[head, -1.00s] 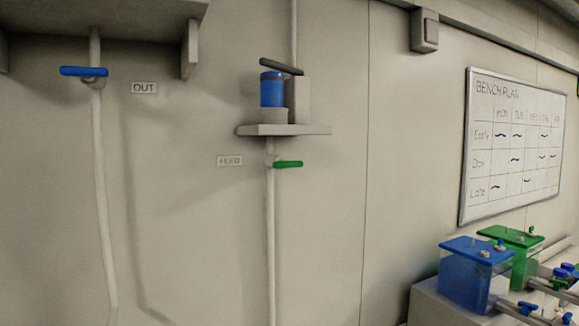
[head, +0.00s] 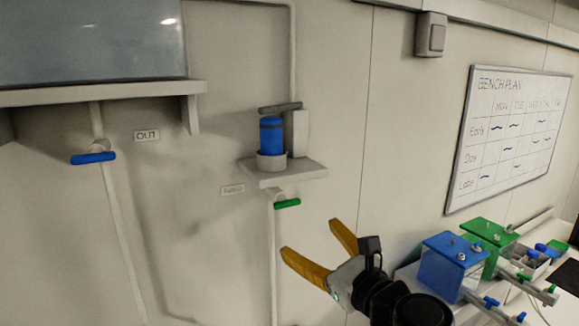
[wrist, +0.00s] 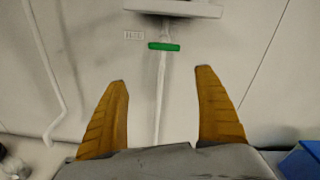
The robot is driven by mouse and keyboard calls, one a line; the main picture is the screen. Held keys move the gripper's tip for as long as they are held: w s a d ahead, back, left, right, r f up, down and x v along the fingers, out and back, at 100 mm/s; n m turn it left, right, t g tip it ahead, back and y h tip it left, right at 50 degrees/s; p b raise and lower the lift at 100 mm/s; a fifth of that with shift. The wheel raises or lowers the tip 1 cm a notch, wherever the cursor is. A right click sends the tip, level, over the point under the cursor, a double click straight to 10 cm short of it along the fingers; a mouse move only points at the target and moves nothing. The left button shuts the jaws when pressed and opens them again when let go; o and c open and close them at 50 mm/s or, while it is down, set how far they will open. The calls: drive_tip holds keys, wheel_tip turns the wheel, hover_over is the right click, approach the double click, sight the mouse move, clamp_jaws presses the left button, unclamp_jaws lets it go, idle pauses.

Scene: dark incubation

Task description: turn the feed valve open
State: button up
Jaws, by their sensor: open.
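The feed valve has a green lever handle (head: 287,203) on a thin vertical pipe, under a small wall shelf (head: 305,174) and beside a small label (head: 233,190). In the wrist view the green handle (wrist: 164,46) is above and between my fingertips. My gripper (head: 313,238) is open and empty, with orange fingers, below and right of the handle in the head view. The fingers also show spread in the wrist view (wrist: 158,78). Nothing hides the handle.
A blue-handled valve (head: 93,158) marked OUT is at left below a tank shelf. A blue canister (head: 271,136) stands on the small shelf. Blue (head: 452,262) and green (head: 487,236) boxes stand on the bench at right. The wall around the feed pipe is clear.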

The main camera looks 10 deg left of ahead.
sight(289, 205)
drive_tip(key=w+a+r+m, duration=0.1)
drive_tip(key=w+a, duration=0.1)
drive_tip(key=w, duration=0.1)
drive_tip(key=w+a+m, duration=0.1)
drive_tip(key=w+a, duration=0.1)
drive_tip(key=w, duration=0.1)
drive_tip(key=w+a+r+m+t+p, duration=0.1)
drive_tip(key=w+a, duration=0.1)
drive_tip(key=w, duration=0.2)
drive_tip(key=shift+a+r, duration=0.25)
drive_tip(key=shift+r, duration=0.05)
drive_tip(key=c, duration=1.2)
